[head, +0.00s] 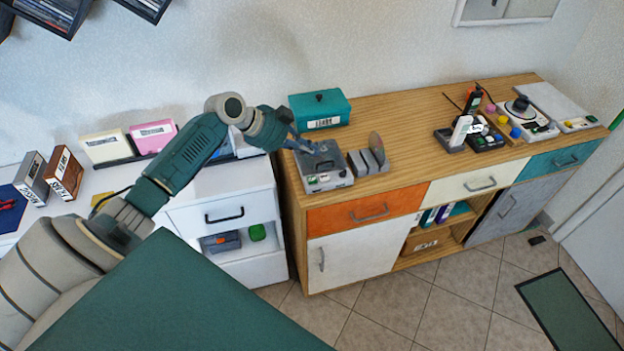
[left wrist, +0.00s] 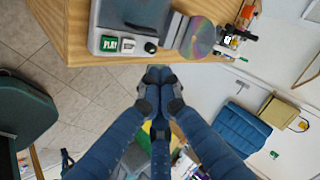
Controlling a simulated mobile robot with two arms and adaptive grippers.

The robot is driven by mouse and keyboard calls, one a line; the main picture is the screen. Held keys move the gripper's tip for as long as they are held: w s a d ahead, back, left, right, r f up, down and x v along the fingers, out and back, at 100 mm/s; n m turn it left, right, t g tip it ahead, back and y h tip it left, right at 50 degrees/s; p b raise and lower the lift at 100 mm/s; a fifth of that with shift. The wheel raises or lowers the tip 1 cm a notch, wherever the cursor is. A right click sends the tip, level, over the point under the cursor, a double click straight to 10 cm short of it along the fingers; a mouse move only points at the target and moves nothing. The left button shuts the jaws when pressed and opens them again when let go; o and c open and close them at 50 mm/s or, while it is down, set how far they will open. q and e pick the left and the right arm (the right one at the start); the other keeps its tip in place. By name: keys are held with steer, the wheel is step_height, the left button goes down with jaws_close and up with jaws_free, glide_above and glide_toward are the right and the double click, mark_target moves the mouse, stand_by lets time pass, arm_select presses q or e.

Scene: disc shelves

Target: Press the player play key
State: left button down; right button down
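The player (head: 335,182) is a grey box on the left end of the wooden cabinet top. Its front has a green key marked PLAY (left wrist: 110,44), with a second pale key with green marking (left wrist: 128,46) and a black knob (left wrist: 150,48) beside it. My left gripper (head: 310,147) is over the player's back left part in the head view. The right gripper is not in view.
A disc (left wrist: 198,38) stands in a grey rack (head: 360,163) right of the player. A teal box (head: 320,110) stands behind it. Handheld devices in stands (head: 460,132) are farther right. The cabinet top between is clear. A lower white cabinet (head: 225,190) adjoins on the left.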

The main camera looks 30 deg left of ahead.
arm_select(q)
steer(key=b, duration=0.5)
glide_above(310, 181)
step_height(310, 181, down, 8)
steer(key=shift+w+a+r, duration=0.1)
steer(key=shift+f+b, duration=0.3)
steer(key=shift+f, duration=0.1)
stand_by(0.7)
steer(key=shift+f+b, duration=0.4)
steer(key=shift+b, duration=0.1)
steer(key=shift+f+b, duration=0.4)
steer(key=shift+b, duration=0.05)
stand_by(0.5)
steer(key=shift+r, duration=0.1)
steer(key=shift+r+p, duration=0.5)
steer(key=shift+r, duration=0.25)
